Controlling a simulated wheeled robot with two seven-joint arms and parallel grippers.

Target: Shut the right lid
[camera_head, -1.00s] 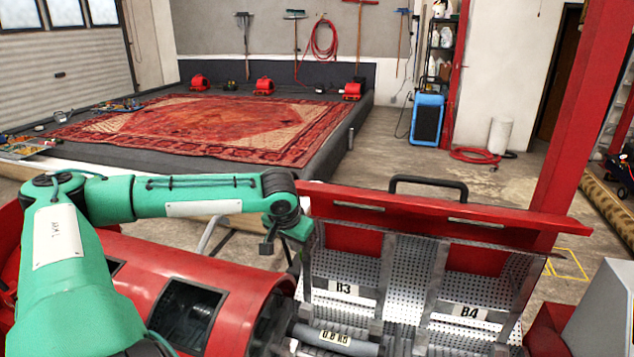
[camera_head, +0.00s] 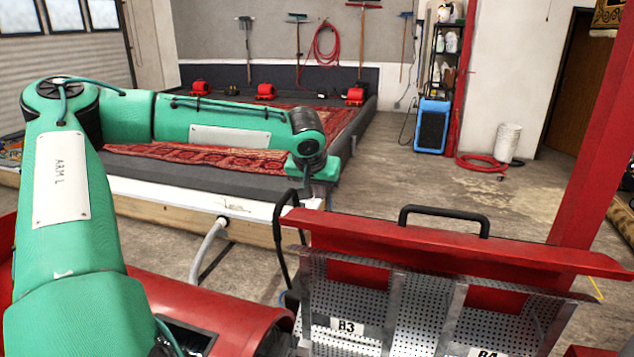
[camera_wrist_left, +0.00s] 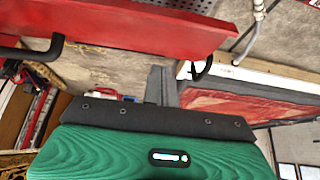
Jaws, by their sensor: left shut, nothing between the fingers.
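The right lid (camera_head: 450,248) stands open and raised at the lower right of the head view. It has a red top edge, perforated metal panels with labels such as B3, and a black bar handle (camera_head: 445,212) on its far side. In the left wrist view its red edge (camera_wrist_left: 120,25) crosses the top, with the handle (camera_wrist_left: 38,50) at the left. My left gripper (camera_head: 308,198) points down just above the lid's left end, apart from the handle. It is shut and empty; its grey fingers (camera_wrist_left: 162,84) show small in the wrist view. My right gripper is not in view.
A curved black bar (camera_head: 282,235) rises just left of the lid. A red drum-like body (camera_head: 200,305) lies below my left arm. A red post (camera_head: 600,150) stands at the right. Beyond are the rug platform (camera_head: 150,205) and open concrete floor (camera_head: 440,185).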

